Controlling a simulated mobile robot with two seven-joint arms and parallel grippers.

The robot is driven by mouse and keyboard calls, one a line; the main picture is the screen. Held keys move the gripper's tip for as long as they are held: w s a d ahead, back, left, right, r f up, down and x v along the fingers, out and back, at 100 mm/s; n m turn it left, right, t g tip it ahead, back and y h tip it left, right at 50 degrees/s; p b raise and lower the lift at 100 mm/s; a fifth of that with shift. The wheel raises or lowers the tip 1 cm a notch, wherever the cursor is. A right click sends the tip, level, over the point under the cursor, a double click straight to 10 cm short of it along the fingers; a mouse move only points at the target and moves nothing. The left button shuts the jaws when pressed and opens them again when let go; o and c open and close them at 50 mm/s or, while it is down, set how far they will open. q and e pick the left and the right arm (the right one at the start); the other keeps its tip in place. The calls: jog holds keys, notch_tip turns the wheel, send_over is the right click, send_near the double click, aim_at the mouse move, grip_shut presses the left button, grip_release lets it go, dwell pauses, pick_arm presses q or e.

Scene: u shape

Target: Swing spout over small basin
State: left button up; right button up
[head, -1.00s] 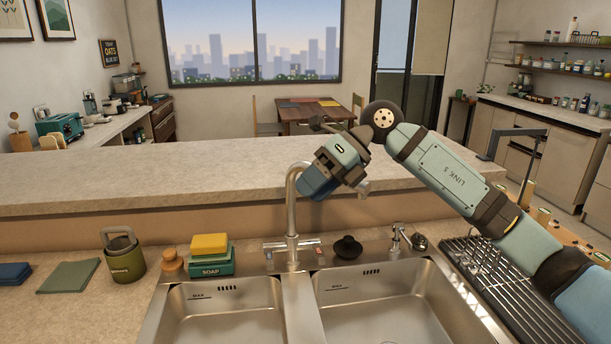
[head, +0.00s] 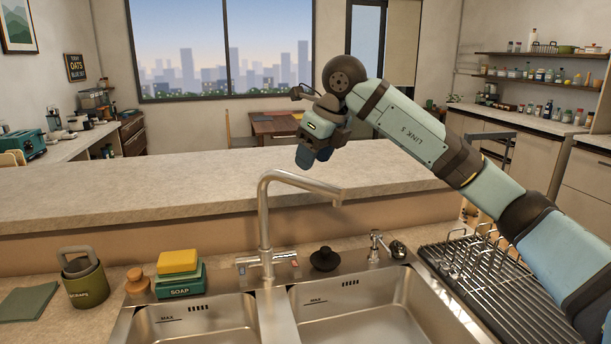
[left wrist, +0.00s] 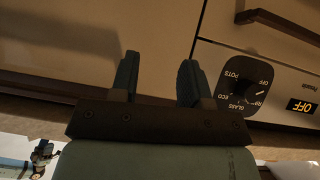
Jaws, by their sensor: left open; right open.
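The steel faucet (head: 265,225) stands behind the divider between two sink basins. Its spout (head: 305,184) points right, its tip over the side of the wider right basin (head: 355,315). The narrower left basin (head: 195,325) has no spout over it. My right gripper (head: 312,158) is above and beyond the spout tip, apart from it, with its blue fingers pointing down; it looks empty. My left gripper (left wrist: 157,78) shows only in the left wrist view, open and empty, facing a white appliance front.
A soap box with yellow sponge (head: 180,270), a green canister (head: 83,280) and a dark plug (head: 324,259) sit around the sink. A soap dispenser (head: 374,247) and a drying rack (head: 485,270) are on the right. A raised ledge (head: 180,190) runs behind. A dial panel (left wrist: 250,80) faces my left gripper.

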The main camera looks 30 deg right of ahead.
aim_at(305, 178)
jog(key=x, duration=0.5)
jog(key=shift+w+f, duration=0.1)
jog(key=shift+f, duration=0.05)
grip_shut()
